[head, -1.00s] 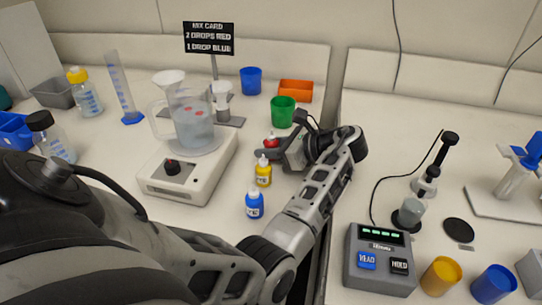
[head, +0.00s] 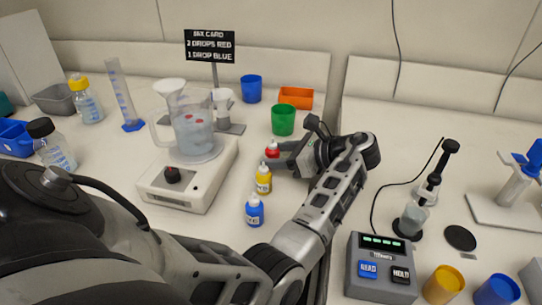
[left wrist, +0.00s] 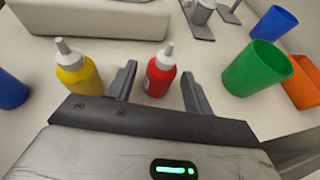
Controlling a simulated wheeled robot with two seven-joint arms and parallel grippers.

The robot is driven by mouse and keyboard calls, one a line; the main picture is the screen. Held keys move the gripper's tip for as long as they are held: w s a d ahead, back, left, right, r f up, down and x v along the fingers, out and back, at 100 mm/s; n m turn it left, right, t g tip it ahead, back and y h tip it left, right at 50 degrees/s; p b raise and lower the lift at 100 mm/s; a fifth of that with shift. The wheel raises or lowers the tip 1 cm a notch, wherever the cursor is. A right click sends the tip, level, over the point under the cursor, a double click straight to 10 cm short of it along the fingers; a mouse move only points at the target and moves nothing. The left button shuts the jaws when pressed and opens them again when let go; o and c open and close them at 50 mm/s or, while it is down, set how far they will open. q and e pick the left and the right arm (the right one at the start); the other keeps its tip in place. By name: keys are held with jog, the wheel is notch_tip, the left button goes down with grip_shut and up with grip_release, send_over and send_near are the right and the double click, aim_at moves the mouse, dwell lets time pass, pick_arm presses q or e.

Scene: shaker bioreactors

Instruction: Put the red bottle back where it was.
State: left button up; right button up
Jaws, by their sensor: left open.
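The red bottle (head: 272,150) stands upright on the bench behind the yellow bottle (head: 263,181) and the blue bottle (head: 254,212), in a rough row. My left gripper (head: 283,153) is just right of the red bottle, low over the bench. In the left wrist view the gripper (left wrist: 159,73) is open, with the red bottle (left wrist: 160,76) in line between its two fingers and a gap on each side. The yellow bottle (left wrist: 78,72) is outside the left finger. My right gripper is not in view.
A green cup (head: 283,120) stands behind the gripper, near an orange tray (head: 296,98) and a blue cup (head: 251,88). A beaker (head: 194,130) with red spots in its liquid sits on a white stirrer (head: 186,185) at left. A control box (head: 382,268) is at right.

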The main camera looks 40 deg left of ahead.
pick_arm(q)
jog(key=shift+v, duration=2.65)
jog(key=shift+a, duration=0.1)
